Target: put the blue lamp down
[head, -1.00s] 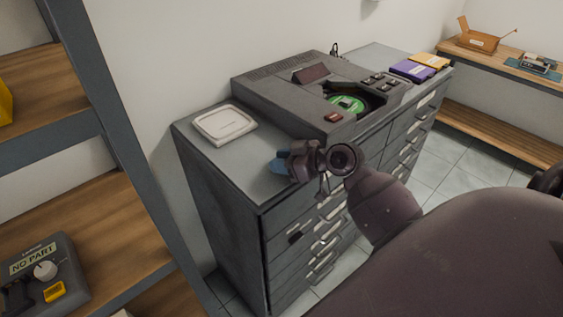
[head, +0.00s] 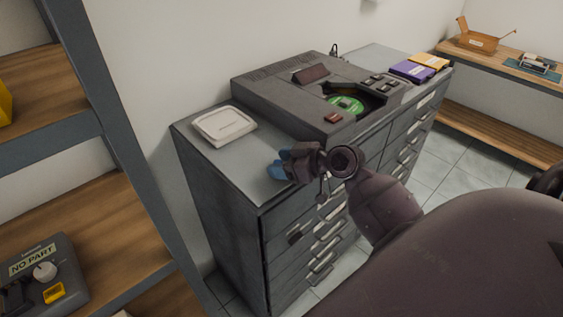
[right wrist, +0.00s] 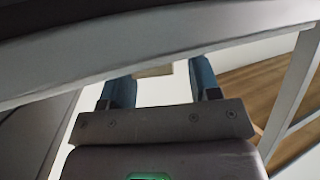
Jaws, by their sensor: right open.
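My right gripper (head: 279,169) is over the front left part of the grey cabinet top (head: 235,170), near its front edge. Its blue fingers show as a small blue patch in the head view. In the right wrist view the two blue fingers of my right gripper (right wrist: 163,85) stand apart, with no object clearly held between them. I cannot make out a blue lamp in either view. My left gripper is not in view.
A white square dish (head: 224,125) lies left of the gripper. A grey hi-fi unit (head: 320,95) with a green disc (head: 345,104) stands behind it. Purple (head: 411,71) and yellow (head: 429,60) cases lie farther right. A wooden shelf rack (head: 100,235) stands at left.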

